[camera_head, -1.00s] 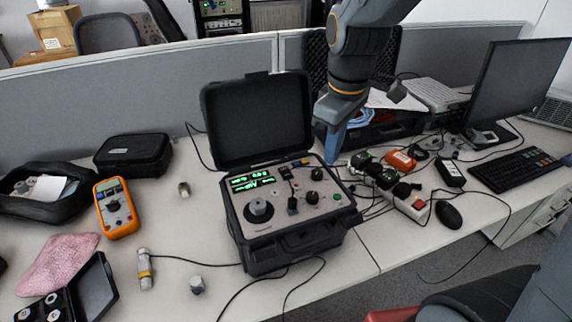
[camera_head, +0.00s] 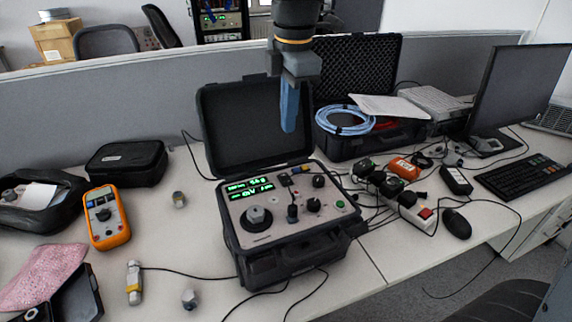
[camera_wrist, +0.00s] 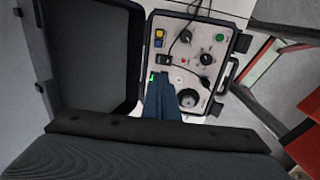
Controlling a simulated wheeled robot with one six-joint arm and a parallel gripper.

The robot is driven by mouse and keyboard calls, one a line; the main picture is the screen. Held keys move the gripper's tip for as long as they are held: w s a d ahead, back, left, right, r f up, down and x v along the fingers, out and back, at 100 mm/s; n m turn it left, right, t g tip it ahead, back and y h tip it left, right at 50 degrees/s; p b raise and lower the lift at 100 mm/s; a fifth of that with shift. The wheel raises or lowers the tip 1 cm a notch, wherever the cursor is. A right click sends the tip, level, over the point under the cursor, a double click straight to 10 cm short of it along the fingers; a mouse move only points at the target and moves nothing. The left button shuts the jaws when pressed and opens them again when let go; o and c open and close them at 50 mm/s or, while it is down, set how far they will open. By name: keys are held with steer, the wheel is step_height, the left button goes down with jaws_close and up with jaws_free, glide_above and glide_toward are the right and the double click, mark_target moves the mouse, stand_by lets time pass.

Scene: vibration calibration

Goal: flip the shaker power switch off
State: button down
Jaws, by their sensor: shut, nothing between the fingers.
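The shaker calibrator is an open black case with a grey panel (camera_head: 265,227), a lit green display (camera_head: 249,188), a large round knob and smaller knobs. A small black switch (camera_head: 285,180) sits right of the display; it looks like the power switch, but its position is too small to read. It also shows in the wrist view (camera_wrist: 162,59), just beyond my fingertips. My gripper (camera_head: 289,128) is shut and empty, its blue fingers pointing down in front of the raised lid (camera_head: 250,115), above the panel and apart from it. In the wrist view my fingers (camera_wrist: 161,82) hide part of the display.
The raised lid stands behind the panel. Black cables run across the panel and desk. A power strip (camera_head: 413,212) with plugs lies to the right, an orange multimeter (camera_head: 106,217) to the left. An open case holds a blue cable coil (camera_head: 345,121) behind.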

mark_target(284, 175)
steer(key=f, duration=0.4)
steer(key=w+f+p, duration=0.1)
steer(key=f, duration=0.4)
steer(key=f+p, duration=0.1)
steer(key=f, duration=0.3)
steer(key=shift+w+a+f, duration=0.2)
steer(key=shift+w+f, duration=0.05)
steer(key=shift+a, duration=0.1)
